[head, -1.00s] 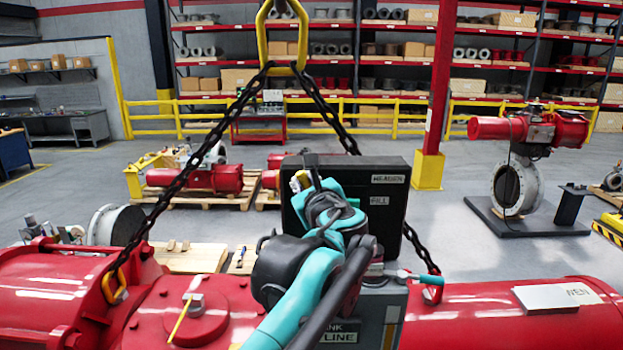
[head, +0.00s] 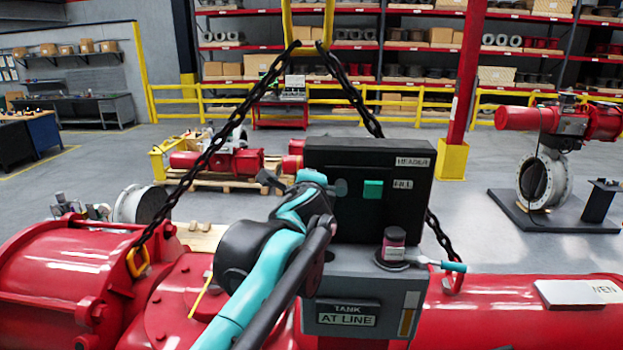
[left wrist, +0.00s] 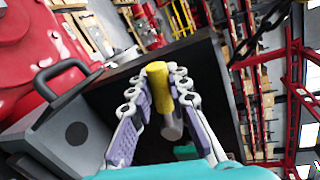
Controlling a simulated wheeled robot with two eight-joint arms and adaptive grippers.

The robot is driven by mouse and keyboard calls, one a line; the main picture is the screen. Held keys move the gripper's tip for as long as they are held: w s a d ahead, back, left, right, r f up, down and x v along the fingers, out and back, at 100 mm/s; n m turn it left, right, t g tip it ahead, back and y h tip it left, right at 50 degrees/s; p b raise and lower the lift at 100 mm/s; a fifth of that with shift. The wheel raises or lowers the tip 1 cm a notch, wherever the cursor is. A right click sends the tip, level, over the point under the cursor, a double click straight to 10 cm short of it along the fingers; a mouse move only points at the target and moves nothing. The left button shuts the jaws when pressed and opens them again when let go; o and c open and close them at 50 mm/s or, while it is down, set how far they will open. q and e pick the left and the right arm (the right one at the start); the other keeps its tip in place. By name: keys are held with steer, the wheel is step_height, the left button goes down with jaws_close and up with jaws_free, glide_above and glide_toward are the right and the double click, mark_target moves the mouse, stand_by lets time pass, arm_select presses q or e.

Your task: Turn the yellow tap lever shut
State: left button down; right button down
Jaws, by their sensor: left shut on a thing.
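The yellow lever (left wrist: 159,88) shows in the left wrist view as a short yellow rod with a grey round hub at its lower end. My left gripper (left wrist: 163,80) has its two purple-and-white fingers on either side of the lever and is shut on it. In the head view my left arm rises from the bottom and ends at the left side of the black box (head: 368,160). Its fingers and the lever cannot be made out there. The box carries HEADER and FILL labels and a green square (head: 373,189). My right gripper is not in view.
Red actuator cylinders (head: 70,270) lie either side. Black chains (head: 215,145) slope close by my arm.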

arm_select(q)
steer(key=shift+a+f+n+h, duration=0.15)
steer(key=shift+f+n+h, duration=0.25)
steer(key=shift+f+n, duration=0.3)
steer(key=shift+b, duration=0.3)
steer(key=c, duration=1.4)
jaws_free()
steer(key=v, duration=1.2)
steer(key=shift+r, duration=0.1)
